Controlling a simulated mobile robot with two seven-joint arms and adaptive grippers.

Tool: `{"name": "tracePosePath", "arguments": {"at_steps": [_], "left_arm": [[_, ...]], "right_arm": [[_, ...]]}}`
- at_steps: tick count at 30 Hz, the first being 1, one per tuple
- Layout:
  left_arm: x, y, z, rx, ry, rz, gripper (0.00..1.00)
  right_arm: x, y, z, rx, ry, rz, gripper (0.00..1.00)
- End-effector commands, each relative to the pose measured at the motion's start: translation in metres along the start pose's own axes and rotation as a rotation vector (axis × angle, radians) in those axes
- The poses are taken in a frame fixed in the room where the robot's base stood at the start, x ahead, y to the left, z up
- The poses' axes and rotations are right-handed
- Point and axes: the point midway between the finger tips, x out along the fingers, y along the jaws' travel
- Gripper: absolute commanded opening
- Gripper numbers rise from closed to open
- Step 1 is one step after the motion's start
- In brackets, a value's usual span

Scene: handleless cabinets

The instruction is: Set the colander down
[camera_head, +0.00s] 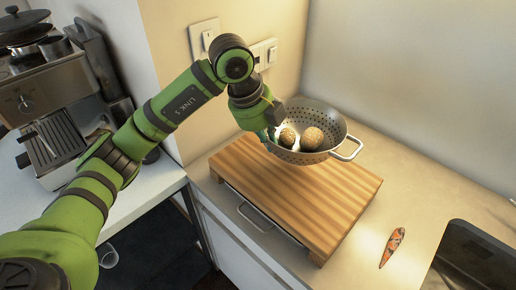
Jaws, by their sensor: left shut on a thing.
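A grey metal colander (338,118) with a perforated wall and a loop handle on its right shows near the middle right. Two round brown items (312,138) lie in it. My left gripper (274,135) is shut on the colander at its left side; the fingertips are partly hidden. The colander appears over the back right part of a thick wooden board (290,200). I cannot tell whether its base touches the board. My right gripper is not in view.
The board lies on a beige counter (375,205). An orange and dark carrot-shaped item (392,247) lies to the right, near a dark sink (480,262). An espresso machine (45,105) stands at the left. Wall sockets (264,54) are behind my arm.

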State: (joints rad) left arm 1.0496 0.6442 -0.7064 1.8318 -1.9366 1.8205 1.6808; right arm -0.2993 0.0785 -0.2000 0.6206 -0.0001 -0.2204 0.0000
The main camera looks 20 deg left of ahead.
Motion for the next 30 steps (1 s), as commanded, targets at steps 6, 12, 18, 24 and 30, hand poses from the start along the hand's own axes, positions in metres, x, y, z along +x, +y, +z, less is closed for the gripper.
{"name": "tracePosePath", "arguments": {"at_steps": [6,12,18,24,30], "left_arm": [[0.008,0.022,0.022,0.001,0.000,-0.005,0.00],[0.022,0.030,0.025,0.002,0.002,-0.002,0.00],[0.045,0.037,0.025,0.003,0.000,-0.005,0.00],[0.048,0.038,0.025,0.004,-0.002,-0.007,0.00],[0.051,0.040,0.025,0.003,0.000,-0.002,0.19]], "right_arm": [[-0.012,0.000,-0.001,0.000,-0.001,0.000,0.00],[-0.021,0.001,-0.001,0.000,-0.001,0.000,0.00],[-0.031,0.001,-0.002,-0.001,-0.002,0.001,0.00],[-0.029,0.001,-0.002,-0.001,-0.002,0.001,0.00],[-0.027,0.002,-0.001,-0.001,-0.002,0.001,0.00]]}}
